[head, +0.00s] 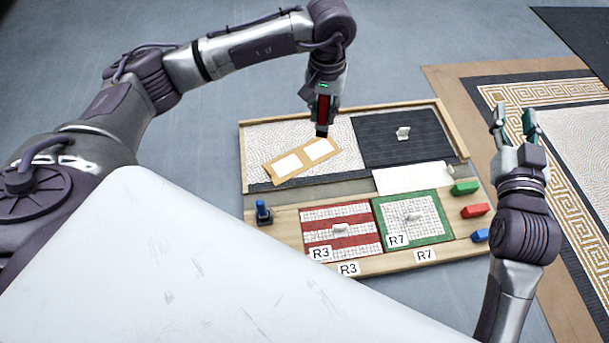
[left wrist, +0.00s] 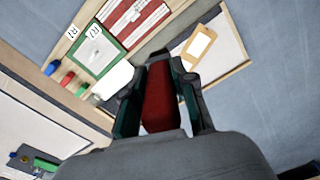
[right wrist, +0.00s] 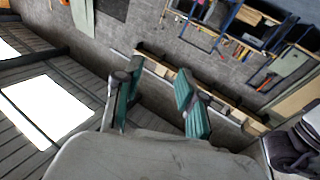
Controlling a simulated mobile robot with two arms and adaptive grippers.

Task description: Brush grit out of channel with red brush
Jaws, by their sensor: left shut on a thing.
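My left gripper (head: 322,100) is shut on the red brush (left wrist: 160,95), which points down with its dark tip over the upper panel area of the board (head: 440,108). The tip is at the upper edge of a tan frame with two white windows (head: 268,172); I cannot tell whether it touches. The frame lies tilted across the pale pebbled panel (head: 270,135). A grey strip (head: 330,191) runs between the upper panels and lower tiles; I cannot tell whether it is the channel, and no grit is discernible. My right gripper (head: 516,122) is open and empty, right of the board; its fingers show in the right wrist view (right wrist: 155,100).
A dark panel (head: 375,130) with a pale knob and a white sheet (head: 400,181) lie right of the pebbled panel. Tiles R3 (head: 340,215) and R7 (head: 425,205) lie below. Green (head: 466,188), red (head: 475,210) and blue (head: 480,236) blocks sit at right, a blue tool (head: 263,210) at left.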

